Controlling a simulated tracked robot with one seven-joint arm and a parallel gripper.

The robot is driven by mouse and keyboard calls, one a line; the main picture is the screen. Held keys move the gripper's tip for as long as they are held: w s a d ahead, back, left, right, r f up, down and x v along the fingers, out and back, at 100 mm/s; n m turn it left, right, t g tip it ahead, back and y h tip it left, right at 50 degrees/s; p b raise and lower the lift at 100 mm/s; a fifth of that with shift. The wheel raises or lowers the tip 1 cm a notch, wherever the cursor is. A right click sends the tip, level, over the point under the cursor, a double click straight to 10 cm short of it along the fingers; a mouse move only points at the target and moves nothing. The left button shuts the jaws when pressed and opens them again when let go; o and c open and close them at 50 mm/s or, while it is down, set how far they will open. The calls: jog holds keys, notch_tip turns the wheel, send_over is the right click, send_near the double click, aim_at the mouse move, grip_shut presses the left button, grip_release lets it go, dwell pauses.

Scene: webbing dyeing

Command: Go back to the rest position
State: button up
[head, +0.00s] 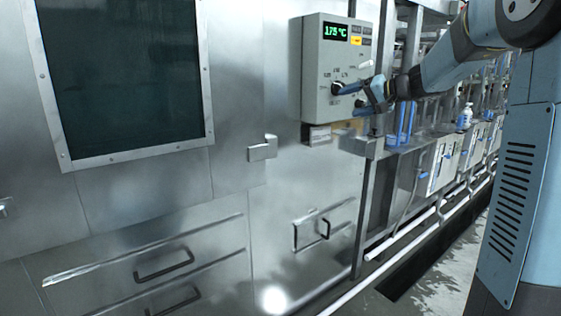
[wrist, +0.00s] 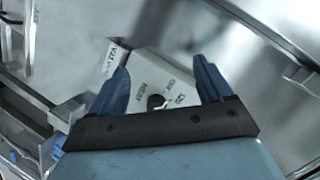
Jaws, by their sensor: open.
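My gripper (head: 350,99) is at the front of a grey control box (head: 312,70), near its lower right knobs. The box has a green display (head: 335,31) that reads about 175 °C. A black knob (head: 338,88) sits just left of my fingertips in the head view. In the wrist view my gripper (wrist: 162,76) is open, its two blue fingers spread with nothing between them but the box face beyond. A black knob (wrist: 155,101) with lettering around it shows between the fingers. I cannot tell whether a finger touches the box.
A steel cabinet wall (head: 230,100) with a dark window (head: 125,75) fills the left. A latch (head: 263,148) and handles (head: 163,265) stick out from it. Pipes, blue-handled parts and a white bottle (head: 467,115) line the right. Wet floor (head: 430,270) lies at lower right.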

jog(key=s+a+f+g+h, duration=0.2)
jog(key=s+a, duration=0.2)
jog(key=s, duration=0.6)
jog(key=s+d+f+h, duration=0.1)
jog(key=s+f, duration=0.3)
jog(key=s, duration=0.6)
jog(key=s+d+f+n+g+h, duration=0.1)
jog(key=s+f+h, duration=0.3)
jog(key=s, duration=0.6)
jog(key=s+d+f+g+h, duration=0.1)
jog(key=s+d+f+h, duration=0.1)
jog(key=s, duration=0.8)
notch_tip(320, 180, down, 2)
jog(key=shift+s+d+f+n+h, duration=0.15)
jog(key=shift+d+n+h, duration=0.25)
jog(key=shift+h, duration=0.1)
jog(key=shift+c, duration=0.3)
